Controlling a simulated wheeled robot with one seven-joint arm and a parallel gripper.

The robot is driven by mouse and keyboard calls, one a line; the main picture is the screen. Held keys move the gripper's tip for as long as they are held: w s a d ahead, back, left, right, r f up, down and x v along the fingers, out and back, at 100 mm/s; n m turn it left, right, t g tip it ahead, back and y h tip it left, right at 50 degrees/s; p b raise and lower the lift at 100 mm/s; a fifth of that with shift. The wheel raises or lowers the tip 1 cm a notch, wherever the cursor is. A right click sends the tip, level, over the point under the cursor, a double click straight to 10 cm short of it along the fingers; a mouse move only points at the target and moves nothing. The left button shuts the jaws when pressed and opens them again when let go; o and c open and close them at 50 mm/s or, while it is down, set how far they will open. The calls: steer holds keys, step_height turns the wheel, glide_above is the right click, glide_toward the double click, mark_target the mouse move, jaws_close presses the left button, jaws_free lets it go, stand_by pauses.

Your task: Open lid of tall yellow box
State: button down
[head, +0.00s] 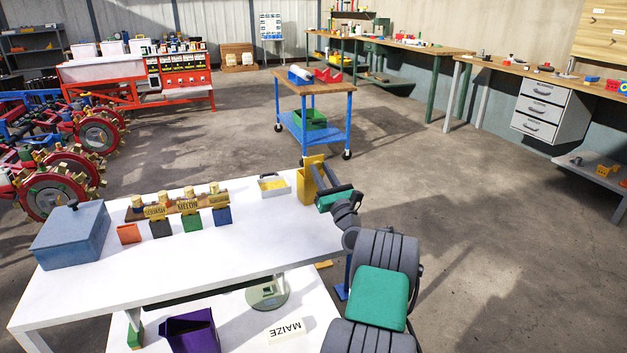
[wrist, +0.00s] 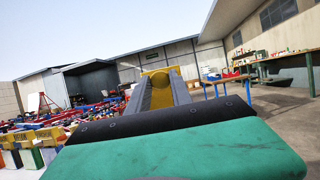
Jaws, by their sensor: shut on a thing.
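The tall yellow box (head: 305,190) stands at the right back corner of the white table. Its yellow lid (head: 313,160) shows raised above the box's top, tilted up. My gripper (head: 319,176) reaches in from the right at the box's top, and its grey fingers are shut on the lid. In the wrist view the yellow lid (wrist: 159,92) lies between the two grey fingers (wrist: 158,84) of my gripper. The box's inside is hidden, and the fingers cover part of the lid.
On the white table (head: 200,262) are a blue-grey lidded box (head: 72,235), a row of small coloured boxes with labels (head: 190,222) and a white tray (head: 272,188). A blue cart (head: 312,120) stands behind. The floor to the right is clear.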

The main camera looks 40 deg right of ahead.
steer(key=shift+w, duration=0.1)
steer(key=c, duration=1.2)
jaws_free()
steer(key=shift+a, duration=0.15)
steer(key=shift+o, duration=0.2)
steer(key=b+v, duration=0.1)
steer(key=v, duration=0.6)
steer(key=shift+s+f+b, duration=0.2)
steer(key=shift+s+b, duration=0.1)
steer(key=shift+a, duration=0.1)
